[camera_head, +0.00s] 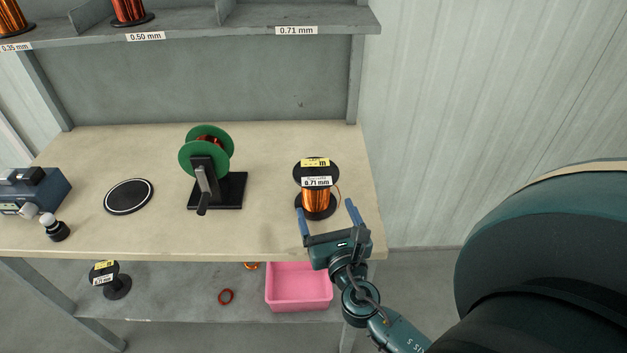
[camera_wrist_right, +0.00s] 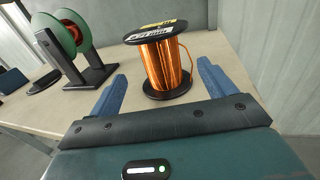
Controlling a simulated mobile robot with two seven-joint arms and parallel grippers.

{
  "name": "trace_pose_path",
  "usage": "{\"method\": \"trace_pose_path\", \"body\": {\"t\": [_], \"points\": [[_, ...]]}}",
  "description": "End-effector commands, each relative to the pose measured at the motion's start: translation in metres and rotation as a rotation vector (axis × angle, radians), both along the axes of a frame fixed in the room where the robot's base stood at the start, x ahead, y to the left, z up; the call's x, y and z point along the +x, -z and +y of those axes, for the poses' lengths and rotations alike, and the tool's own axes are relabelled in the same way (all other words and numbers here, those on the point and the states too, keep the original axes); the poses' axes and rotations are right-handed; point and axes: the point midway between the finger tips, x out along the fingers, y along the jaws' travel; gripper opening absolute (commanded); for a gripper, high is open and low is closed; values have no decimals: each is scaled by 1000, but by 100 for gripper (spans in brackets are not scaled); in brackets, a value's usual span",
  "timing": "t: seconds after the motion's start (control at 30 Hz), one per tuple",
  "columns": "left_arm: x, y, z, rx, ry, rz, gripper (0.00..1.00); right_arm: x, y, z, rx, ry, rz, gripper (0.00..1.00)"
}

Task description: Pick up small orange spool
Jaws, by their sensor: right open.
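The small orange spool (camera_head: 316,199) stands upright on the right part of the workbench, with black flanges, orange wire and a 0.71 mm label. In the right wrist view the spool (camera_wrist_right: 166,66) stands just beyond the fingertips, roughly centred between them, with a loose wire end at its right. My right gripper (camera_head: 325,207) is open and empty at the bench's front edge, its blue fingers pointing at the spool. In the right wrist view the gripper (camera_wrist_right: 160,84) shows a wide gap between its fingers. My left gripper is not in view.
A green spool on a black crank stand (camera_head: 231,190) is left of the orange spool. A black-rimmed disc (camera_head: 129,196) and a blue machine (camera_head: 38,190) are further left. The shelf above (camera_head: 260,18) holds spools. A pink bin (camera_head: 299,288) sits on the lower shelf.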

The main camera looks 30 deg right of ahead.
Motion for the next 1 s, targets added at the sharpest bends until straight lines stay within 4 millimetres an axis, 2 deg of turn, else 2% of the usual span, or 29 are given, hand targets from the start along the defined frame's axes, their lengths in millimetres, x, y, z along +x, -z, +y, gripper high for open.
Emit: {"method": "trace_pose_path", "body": {"t": [0.03, 0.2, 0.47, 0.7, 0.83, 1.0], "points": [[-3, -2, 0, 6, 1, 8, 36, 11, -4, -4, 2, 2, -4, 83], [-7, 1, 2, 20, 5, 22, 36, 40, -2, -13, 3, 3, -3, 83], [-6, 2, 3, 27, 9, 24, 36, 60, -1, -20, 3, 2, -2, 83], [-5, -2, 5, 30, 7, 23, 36, 93, 0, -31, 3, 3, -2, 83], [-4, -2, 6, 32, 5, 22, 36, 103, 1, -34, 5, 3, -2, 83], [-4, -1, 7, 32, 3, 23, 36, 105, 1, -34, 5, 2, -2, 83]]}}
